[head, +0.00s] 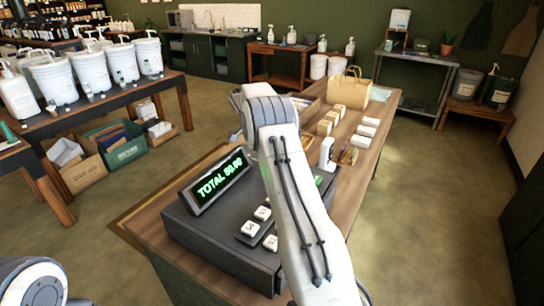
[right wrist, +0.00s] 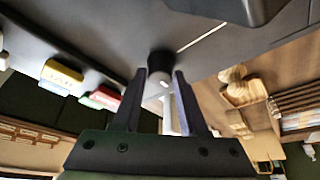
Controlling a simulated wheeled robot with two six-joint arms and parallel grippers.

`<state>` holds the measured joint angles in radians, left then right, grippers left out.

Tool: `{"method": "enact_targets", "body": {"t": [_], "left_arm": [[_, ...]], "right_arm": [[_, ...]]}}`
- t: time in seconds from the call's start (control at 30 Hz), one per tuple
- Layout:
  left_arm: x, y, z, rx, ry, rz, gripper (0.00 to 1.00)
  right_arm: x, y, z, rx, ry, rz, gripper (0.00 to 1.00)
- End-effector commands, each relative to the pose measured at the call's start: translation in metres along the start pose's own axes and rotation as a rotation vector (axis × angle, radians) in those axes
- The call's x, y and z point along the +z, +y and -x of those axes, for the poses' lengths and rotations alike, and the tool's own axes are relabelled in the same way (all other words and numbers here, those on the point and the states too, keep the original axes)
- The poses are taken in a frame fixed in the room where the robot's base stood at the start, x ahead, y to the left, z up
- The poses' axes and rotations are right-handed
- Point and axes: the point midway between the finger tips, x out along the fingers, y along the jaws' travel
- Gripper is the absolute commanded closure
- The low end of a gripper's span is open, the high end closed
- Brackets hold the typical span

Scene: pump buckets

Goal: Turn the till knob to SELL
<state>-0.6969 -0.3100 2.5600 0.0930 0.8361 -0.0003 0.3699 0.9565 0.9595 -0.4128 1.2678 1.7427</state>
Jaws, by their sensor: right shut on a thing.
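The till (head: 205,232) is a dark grey box on the wooden counter, with a green "TOTAL $0.00" display (head: 220,181) and several white keys (head: 262,213). My right arm reaches across it in the head view and hides the knob and my right gripper there. In the right wrist view, the black round knob (right wrist: 160,61) sits on the till's dark face (right wrist: 105,40). My right gripper (right wrist: 160,78) has its two fingers on either side of the knob, shut on it. No SELL label is readable, so the knob's setting cannot be told. My left gripper is out of view.
Yellow (right wrist: 62,75) and red (right wrist: 103,97) keys lie near the gripper. Behind the till, the counter (head: 378,130) carries small blocks (head: 338,111) and a tan bag (head: 348,90). White pump buckets (head: 55,78) stand on a table at left. Floor is open at right.

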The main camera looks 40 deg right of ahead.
Motion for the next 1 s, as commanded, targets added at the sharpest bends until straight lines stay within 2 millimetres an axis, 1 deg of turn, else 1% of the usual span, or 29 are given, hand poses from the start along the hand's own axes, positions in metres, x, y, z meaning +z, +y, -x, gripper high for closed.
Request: {"method": "enact_targets", "body": {"t": [0.13, 0.17, 0.2, 0.23, 0.53, 0.67, 0.77, 0.9, 1.0], "left_arm": [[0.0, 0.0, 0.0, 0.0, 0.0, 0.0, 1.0], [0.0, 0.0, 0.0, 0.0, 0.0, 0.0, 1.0], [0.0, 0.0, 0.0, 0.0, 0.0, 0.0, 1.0], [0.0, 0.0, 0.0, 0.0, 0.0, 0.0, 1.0], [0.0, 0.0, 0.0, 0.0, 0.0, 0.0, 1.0], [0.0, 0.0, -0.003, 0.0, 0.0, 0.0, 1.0], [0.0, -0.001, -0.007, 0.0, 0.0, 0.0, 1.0], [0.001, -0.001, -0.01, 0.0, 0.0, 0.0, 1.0], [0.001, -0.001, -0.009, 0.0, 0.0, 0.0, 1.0]], "right_arm": [[0.001, 0.0, 0.0, 0.001, -0.002, -0.001, 1.0], [0.001, 0.0, 0.0, 0.0, -0.002, 0.0, 0.5], [0.001, 0.0, 0.0, 0.0, -0.002, 0.0, 0.35], [0.001, 0.0, 0.0, 0.0, -0.002, 0.0, 0.28], [0.0, 0.0, 0.0, 0.0, -0.001, 0.0, 0.28], [0.001, -0.001, 0.009, -0.004, -0.001, -0.001, 0.28], [0.001, -0.001, 0.025, -0.005, -0.001, -0.001, 0.28], [0.001, -0.001, 0.054, -0.006, -0.002, 0.0, 0.28], [0.001, -0.001, 0.074, -0.004, -0.002, -0.001, 0.28]]}}
